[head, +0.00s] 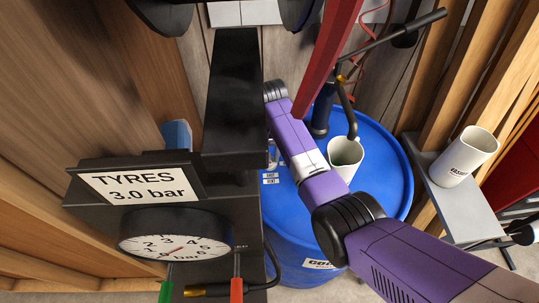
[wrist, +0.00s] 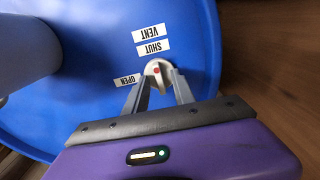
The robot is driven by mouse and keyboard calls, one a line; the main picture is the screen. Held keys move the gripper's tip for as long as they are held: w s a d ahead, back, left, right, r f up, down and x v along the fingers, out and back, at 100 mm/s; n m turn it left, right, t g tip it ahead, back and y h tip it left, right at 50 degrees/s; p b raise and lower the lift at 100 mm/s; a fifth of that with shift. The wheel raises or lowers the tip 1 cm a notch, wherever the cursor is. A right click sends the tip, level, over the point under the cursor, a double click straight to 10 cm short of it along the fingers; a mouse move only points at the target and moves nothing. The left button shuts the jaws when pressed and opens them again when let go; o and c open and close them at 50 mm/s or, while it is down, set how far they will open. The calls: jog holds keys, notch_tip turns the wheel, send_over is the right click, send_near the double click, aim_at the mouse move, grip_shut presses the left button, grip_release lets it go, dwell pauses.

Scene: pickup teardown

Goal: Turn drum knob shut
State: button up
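The drum knob (wrist: 157,72) is a small pale round knob with a red dot, on the blue drum top (wrist: 95,95) in the wrist view. Its labels read upside down: VENT (wrist: 147,31), SHUT (wrist: 150,47) above the knob and OPEN (wrist: 127,80) to its left. My gripper (wrist: 159,82) has one finger on each side of the knob, seemingly touching it. The exact contact and the knob's turn are hard to tell. In the head view the blue drum (head: 385,190) stands behind my purple arm, and my gripper is hidden or unclear.
A black post with a tyre gauge (head: 175,235) and a TYRES sign (head: 140,186) stands close left of my arm. A white cup (head: 345,157) stands on the drum, near a dark pump with a spout (head: 347,105). Another white cup (head: 463,155) is on a grey shelf (head: 455,207) at right.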

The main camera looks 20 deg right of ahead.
jog(key=shift+r+b, duration=0.65)
jog(key=shift+r, duration=3.25)
jog(key=w+r+n+t, duration=0.1)
jog(key=w+r+t, duration=0.4)
jog(key=w, duration=0.5)
jog(key=s+f+n+t+b, duration=0.1)
jog(key=s+t+b, duration=0.5)
jog(key=s, duration=4.8)
jog(key=n+t, duration=0.1)
jog(key=t, duration=0.2)
jog(key=shift+f+n+t, duration=0.3)
jog(key=shift+n+t, duration=0.1)
